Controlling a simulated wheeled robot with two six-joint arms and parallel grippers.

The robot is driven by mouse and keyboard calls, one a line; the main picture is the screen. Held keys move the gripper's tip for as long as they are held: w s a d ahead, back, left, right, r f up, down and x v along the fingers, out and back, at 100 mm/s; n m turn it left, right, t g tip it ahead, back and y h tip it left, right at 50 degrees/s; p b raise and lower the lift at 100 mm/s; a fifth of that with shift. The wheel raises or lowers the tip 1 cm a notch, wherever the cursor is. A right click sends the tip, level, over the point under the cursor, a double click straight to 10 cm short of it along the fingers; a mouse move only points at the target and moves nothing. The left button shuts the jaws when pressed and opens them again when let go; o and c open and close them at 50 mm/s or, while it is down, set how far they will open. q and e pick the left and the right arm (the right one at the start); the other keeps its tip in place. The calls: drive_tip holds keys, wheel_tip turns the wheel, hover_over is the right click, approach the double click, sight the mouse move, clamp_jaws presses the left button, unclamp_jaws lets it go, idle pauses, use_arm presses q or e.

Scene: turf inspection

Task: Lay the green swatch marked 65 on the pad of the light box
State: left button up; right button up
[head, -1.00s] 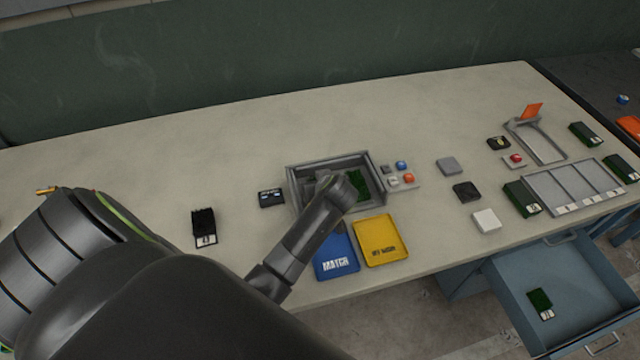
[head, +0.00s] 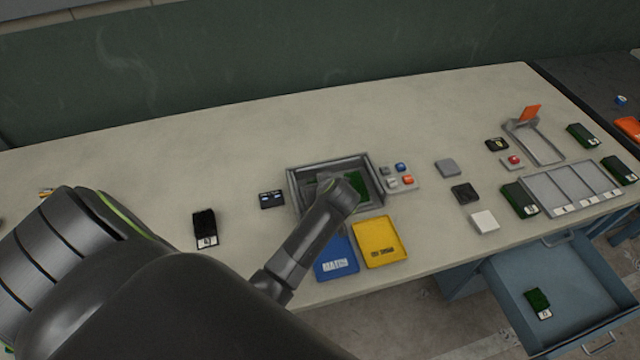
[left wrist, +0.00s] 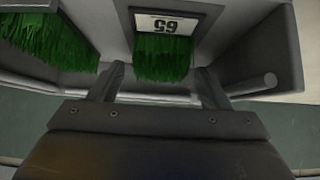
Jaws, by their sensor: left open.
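The green swatch marked 65 (left wrist: 163,55) lies inside the light box (head: 291,190), on a pale surface, with its white label upside down in the left wrist view. My left gripper (left wrist: 160,72) is open, with a fingertip on either side of the swatch's green end and a visible gap on each side. Another green turf patch (left wrist: 45,40) lies in the box to the left in the wrist view. In the head view my left arm's wrist covers much of the box interior, and green turf (head: 362,186) shows beside it. My right gripper is out of view.
A blue tray (head: 336,268) and a yellow tray (head: 379,243) lie in front of the box. A button panel (head: 402,181) stands at its right. A dark swatch (head: 204,228) lies left. A grey rack (head: 570,185) and an open drawer (head: 575,270) are at right.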

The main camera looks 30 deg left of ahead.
use_arm(q)
drive_tip(key=p+v, duration=0.7)
drive_tip(key=v, duration=0.3)
drive_tip(key=shift+r, duration=0.3)
drive_tip(key=shift+s+d+f, duration=0.1)
drive_tip(key=shift+d+f, duration=0.05)
